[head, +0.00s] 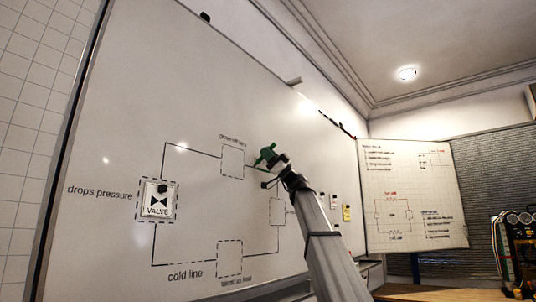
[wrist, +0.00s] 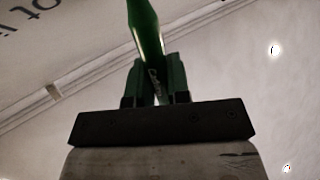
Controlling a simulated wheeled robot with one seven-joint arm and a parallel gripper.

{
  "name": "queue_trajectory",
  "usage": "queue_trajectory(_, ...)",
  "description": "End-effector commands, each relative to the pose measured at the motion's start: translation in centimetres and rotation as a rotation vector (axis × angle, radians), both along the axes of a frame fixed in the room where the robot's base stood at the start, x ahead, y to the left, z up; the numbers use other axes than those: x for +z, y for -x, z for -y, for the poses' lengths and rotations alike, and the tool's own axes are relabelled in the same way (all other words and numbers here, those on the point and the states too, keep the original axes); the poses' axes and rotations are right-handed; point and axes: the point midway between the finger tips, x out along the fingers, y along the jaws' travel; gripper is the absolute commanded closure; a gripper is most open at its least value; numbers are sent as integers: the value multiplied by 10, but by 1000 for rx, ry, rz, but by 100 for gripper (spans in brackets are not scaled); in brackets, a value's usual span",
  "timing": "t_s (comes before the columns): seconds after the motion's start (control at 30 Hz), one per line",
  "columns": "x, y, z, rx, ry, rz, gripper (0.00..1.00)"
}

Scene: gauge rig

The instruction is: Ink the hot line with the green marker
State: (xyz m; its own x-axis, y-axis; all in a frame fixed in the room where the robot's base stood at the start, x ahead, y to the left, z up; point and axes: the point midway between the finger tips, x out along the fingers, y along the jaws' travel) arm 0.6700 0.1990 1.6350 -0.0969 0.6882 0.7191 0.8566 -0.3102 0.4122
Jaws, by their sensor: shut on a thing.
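The whiteboard (head: 130,120) carries a diagram with dashed boxes joined by dark lines. A short dark line (head: 255,165) leaves the top dashed box (head: 233,160) rightward and passes behind my gripper (head: 275,162). In the wrist view, part of a label reading "ot li" (wrist: 25,18) shows at the top left; my arm may hide it in the head view. My gripper is shut on the green marker (wrist: 147,40), which points away from the jaws; it shows small in the head view (head: 266,152). Its tip is out of the wrist view, and I cannot tell whether it touches the board.
A valve card (head: 158,200) fills the left box. Dashed boxes stand at the bottom (head: 229,258) and right (head: 277,211). A second board (head: 413,193) with a coloured diagram stands at the right. Equipment with gauges (head: 518,245) stands at the far right.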

Motion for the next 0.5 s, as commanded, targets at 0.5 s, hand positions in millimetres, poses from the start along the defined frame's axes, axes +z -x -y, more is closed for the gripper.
queue_trajectory(0.5, 0, -6, -7, -1, 0, 1, 100)
